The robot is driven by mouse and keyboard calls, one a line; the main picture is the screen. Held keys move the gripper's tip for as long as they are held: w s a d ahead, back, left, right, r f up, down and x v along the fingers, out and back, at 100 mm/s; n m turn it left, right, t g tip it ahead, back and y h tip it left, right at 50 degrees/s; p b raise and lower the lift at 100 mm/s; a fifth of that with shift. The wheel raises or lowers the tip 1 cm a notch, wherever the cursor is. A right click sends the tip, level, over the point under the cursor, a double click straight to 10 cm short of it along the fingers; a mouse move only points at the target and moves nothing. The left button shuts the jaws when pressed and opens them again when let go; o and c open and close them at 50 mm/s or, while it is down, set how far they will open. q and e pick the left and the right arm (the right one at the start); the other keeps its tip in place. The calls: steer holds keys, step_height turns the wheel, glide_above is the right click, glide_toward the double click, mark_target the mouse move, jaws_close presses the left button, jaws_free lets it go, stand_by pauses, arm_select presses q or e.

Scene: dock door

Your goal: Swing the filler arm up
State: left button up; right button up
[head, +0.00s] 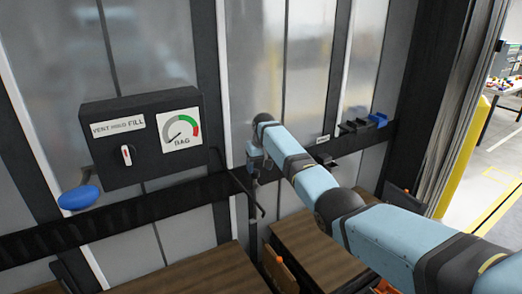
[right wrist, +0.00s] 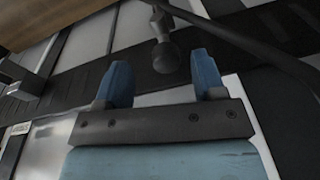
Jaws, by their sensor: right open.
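A thin dark bar (head: 248,192), which looks like the filler arm, hangs at the black rail below my right gripper. In the right wrist view, a dark bar (right wrist: 235,38) slants across the top, and a dark rounded knob (right wrist: 165,57) on a short stem shows just beyond the gap between the fingertips. I cannot tell for certain how knob and bar join. My right gripper (head: 253,168) is open, its two blue fingers (right wrist: 163,80) apart with nothing between them. In the head view my own wrist partly hides this spot. My left gripper is not in view.
A black control box (head: 110,161) with a VENT/HOLD/FILL selector (head: 127,154) and a BAG gauge (head: 180,132) is on the left, with a blue knob (head: 78,197) below it. The black rail (head: 120,217) crosses the door. A blue part (head: 378,120) sits right.

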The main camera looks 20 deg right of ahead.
step_height(320, 180, up, 8)
steer(key=s, duration=0.1)
steer(key=shift+d+b, duration=0.15)
steer(key=shift+b, duration=0.25)
